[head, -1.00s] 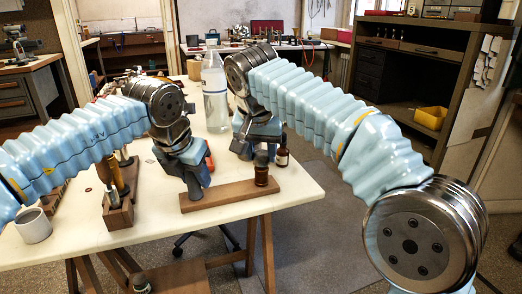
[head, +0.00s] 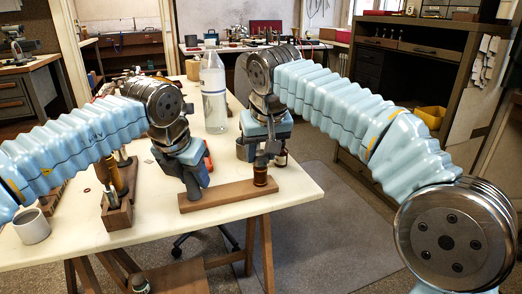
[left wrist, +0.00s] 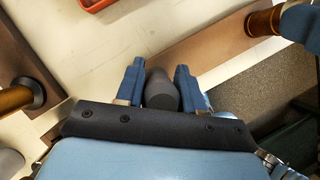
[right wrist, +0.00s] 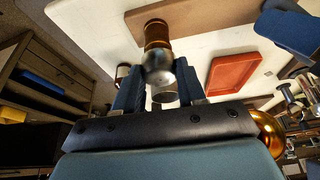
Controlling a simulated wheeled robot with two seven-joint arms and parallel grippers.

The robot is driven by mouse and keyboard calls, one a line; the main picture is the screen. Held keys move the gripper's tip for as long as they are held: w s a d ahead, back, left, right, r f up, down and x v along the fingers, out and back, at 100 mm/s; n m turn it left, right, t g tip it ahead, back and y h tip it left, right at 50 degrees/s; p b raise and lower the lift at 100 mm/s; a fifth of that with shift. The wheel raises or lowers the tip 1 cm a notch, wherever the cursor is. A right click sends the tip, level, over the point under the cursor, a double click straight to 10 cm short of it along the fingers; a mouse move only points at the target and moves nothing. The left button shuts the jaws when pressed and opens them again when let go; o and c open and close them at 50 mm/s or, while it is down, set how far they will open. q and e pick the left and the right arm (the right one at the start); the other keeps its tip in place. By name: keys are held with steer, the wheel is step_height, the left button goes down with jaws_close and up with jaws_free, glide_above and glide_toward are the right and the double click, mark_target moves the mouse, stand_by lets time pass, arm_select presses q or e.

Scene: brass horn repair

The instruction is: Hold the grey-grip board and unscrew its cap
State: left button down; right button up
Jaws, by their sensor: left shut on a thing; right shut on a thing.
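The brown wooden board (head: 232,194) lies near the table's front edge. A grey grip (left wrist: 160,90) stands at its left end, and an amber bottle (head: 261,176) stands at its right end. My left gripper (head: 195,182) is shut on the grey grip, which shows between its fingers in the left wrist view. My right gripper (head: 262,156) is above the amber bottle, shut on its grey, shiny cap (right wrist: 160,72). The bottle (right wrist: 156,32) shows beyond the cap in the right wrist view. I cannot tell whether the cap still touches the bottle.
A clear bottle (head: 213,92) stands behind the board. A red tray (right wrist: 235,72) lies near the grippers. A white mug (head: 32,226) and a wooden tool rack (head: 117,216) stand to the left. Another small dark bottle (head: 281,158) is just behind my right gripper.

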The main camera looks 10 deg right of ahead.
steer(key=n+y, duration=0.1)
steer(key=n, duration=0.2)
steer(key=shift+d, duration=0.15)
steer(key=shift+n+g+y, duration=0.3)
steer(key=shift+n+y, duration=0.2)
steer(key=shift+n, duration=0.6)
steer(key=n, duration=0.2)
steer(key=shift+w+d+n+g+y, duration=0.1)
steer(key=shift+w+n+g+y, duration=0.05)
steer(key=shift+n+g+y, duration=0.55)
steer(key=shift+n, duration=0.8)
